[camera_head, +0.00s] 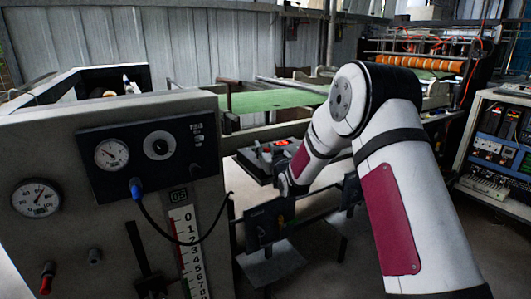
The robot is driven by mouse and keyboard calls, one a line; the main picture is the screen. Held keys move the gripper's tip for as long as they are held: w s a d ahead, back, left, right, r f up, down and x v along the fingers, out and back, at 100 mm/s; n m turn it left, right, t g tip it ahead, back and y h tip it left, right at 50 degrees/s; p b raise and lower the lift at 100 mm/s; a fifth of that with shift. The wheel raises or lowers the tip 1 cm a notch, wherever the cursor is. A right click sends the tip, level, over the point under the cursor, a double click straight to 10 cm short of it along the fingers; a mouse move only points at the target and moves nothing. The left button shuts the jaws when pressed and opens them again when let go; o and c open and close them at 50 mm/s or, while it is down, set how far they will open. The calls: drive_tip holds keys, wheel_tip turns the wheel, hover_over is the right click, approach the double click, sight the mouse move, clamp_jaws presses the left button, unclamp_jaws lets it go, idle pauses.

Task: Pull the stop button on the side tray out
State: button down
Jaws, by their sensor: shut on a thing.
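A dark tray (251,164) with red and pale controls on top stands left of my forearm, in the middle of the view. A small red control (266,150) shows on it, and another red part (280,142) is close to its far edge. I cannot tell which is the stop button, or whether it is in or out. My white arm reaches over from the right and bends down to a wrist beside the tray's right side. My gripper's fingers cannot be made out; they are hidden at or behind the wrist.
A grey panel (90,235) with gauges, a blue-plugged cable and a number scale fills the left foreground. Dark boxes (264,223) sit on a rail below my wrist. A green bed (275,100) lies behind. An instrument rack (495,140) stands at right.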

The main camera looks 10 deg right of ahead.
drive_tip(key=shift+r, duration=0.3)
drive_tip(key=c, duration=1.2)
unclamp_jaws()
drive_tip(key=shift+o, duration=0.2)
drive_tip(key=shift+s, duration=0.1)
drive_tip(key=s+d, duration=0.1)
drive_tip(key=s, duration=1)
drive_tip(key=shift+s, duration=0.35)
